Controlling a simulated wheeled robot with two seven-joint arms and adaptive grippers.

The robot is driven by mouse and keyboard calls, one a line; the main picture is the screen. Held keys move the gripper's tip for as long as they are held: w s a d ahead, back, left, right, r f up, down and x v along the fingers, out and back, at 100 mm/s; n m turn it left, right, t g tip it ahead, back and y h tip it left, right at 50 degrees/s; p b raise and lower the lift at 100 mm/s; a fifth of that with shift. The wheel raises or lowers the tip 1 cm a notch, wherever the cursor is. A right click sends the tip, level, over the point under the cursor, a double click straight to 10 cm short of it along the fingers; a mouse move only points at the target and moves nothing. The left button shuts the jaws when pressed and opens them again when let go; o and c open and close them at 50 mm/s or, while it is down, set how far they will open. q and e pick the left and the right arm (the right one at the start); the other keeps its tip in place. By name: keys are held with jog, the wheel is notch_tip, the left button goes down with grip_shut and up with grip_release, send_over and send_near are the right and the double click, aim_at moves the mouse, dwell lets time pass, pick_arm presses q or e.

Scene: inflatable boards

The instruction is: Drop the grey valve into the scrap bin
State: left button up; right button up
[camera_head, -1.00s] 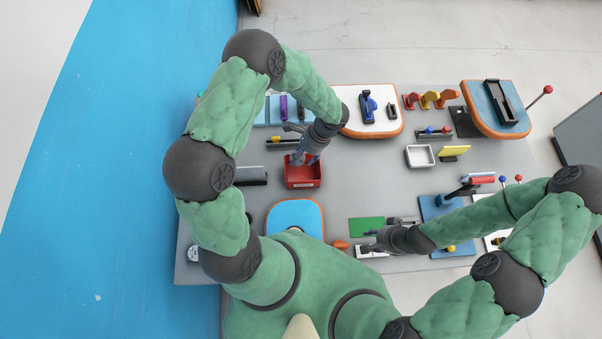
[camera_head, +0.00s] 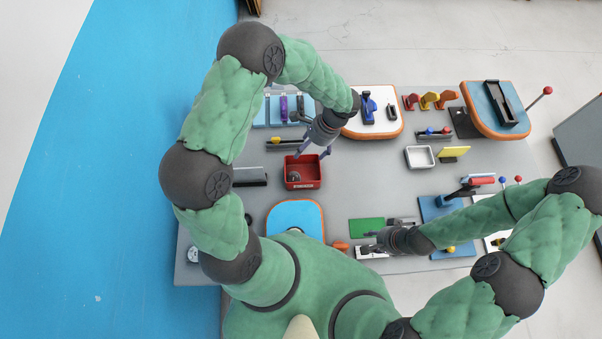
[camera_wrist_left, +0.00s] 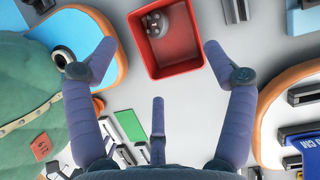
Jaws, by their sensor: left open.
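The red scrap bin (camera_head: 312,184) stands on the grey table left of its middle, and it also shows in the left wrist view (camera_wrist_left: 180,69). The grey valve (camera_head: 293,177), a dark grey round piece, lies inside the bin against one side; it also shows in the left wrist view (camera_wrist_left: 155,24). My left gripper (camera_head: 312,153) is open and empty, above the bin's far edge and apart from the valve. Its spread fingers (camera_wrist_left: 160,48) frame the bin in the wrist view. My right gripper (camera_head: 371,243) is low near the front edge; its finger gap is unclear.
A blue-topped orange-rimmed board (camera_head: 295,212) lies in front of the bin. A white board (camera_head: 357,128) with a blue part is behind right. A white square tray (camera_head: 420,157) and green mat (camera_head: 366,227) lie to the right. Bare table lies right of the bin.

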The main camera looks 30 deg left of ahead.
pick_arm(q)
jog(key=v, duration=0.6)
jog(key=shift+r, duration=0.2)
jog(key=shift+d, duration=0.1)
